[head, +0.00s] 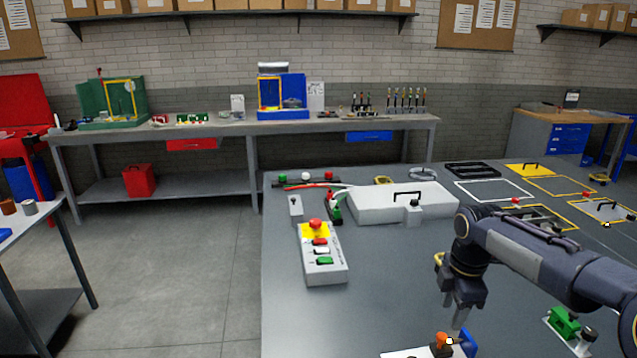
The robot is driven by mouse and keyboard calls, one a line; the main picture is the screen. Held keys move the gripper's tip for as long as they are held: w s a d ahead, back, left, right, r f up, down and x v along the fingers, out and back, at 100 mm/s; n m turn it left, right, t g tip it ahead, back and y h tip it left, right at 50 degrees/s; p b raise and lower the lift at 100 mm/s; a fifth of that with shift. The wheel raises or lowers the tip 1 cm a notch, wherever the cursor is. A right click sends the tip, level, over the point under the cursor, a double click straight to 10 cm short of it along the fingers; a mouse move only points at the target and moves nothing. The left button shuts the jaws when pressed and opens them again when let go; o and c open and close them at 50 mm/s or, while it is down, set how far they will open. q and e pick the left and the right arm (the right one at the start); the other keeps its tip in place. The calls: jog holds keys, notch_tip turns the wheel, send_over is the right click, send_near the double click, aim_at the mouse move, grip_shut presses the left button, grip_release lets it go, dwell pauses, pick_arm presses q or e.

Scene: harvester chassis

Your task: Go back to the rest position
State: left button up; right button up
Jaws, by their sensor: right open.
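My right arm comes in from the right edge. Its gripper (461,318) points down over the near part of the grey table (380,300), open. It is just above a white block with an orange knob and a blue part (441,342), cut by the bottom edge. I cannot tell whether the fingers touch it. Nothing shows held between the fingers. My left gripper is not in view.
A control box (322,262) with a red emergency button stands left of the arm. Behind it lies a white case (400,203) with a black handle. A green clamp-like part (565,322) sits under my forearm at right. Open floor (180,270) lies left.

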jog(key=s+a+r+m+t+y, duration=0.1)
jog(key=s+a+r+m, duration=0.15)
jog(key=s+m, duration=0.4)
jog(key=s+a+r+m+t, duration=0.2)
jog(key=s+a+m, duration=0.1)
jog(key=s, duration=0.7)
jog(key=s+a+f+m+t+y, duration=0.2)
jog(key=s+a+f+m, duration=0.3)
jog(key=s+m, duration=0.4)
jog(key=shift+s+y, duration=0.3)
jog(key=shift+s, duration=0.4)
jog(key=shift+o, duration=0.4)
